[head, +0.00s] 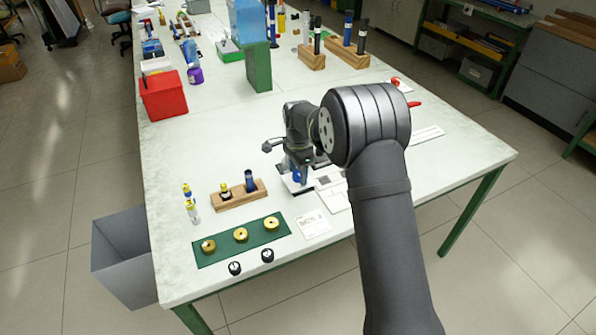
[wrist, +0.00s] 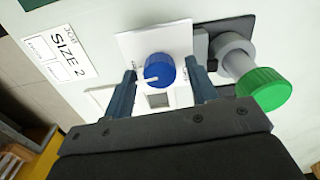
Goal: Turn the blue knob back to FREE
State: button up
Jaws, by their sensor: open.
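The blue knob (wrist: 160,70) sits on a white plate (wrist: 150,41) in the wrist view. Its white pointer mark points to the left in that picture. Small print shows on the plate beside the knob, too small to read. My gripper (wrist: 164,74) is open, with one finger on each side of the knob and a visible gap at both sides. I cannot tell how far the fingertips are above the plate. In the head view my gripper (head: 296,172) is low over the plate area and mostly hides the knob.
A green knob (wrist: 264,90) on a grey stem stands right of my right finger, close by. A "SIZE 2" card (wrist: 58,52) lies left. On the table, a green mat (head: 219,247) holds brass rings, and a wooden block (head: 224,200) stands behind it.

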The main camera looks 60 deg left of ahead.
aim_at(298, 173)
jog(key=shift+r, duration=0.1)
notch_tip(298, 173, up, 17)
jog(key=shift+r, duration=0.15)
dwell(0.4)
notch_tip(298, 173, down, 18)
jog(key=shift+r, duration=0.2)
dwell(0.4)
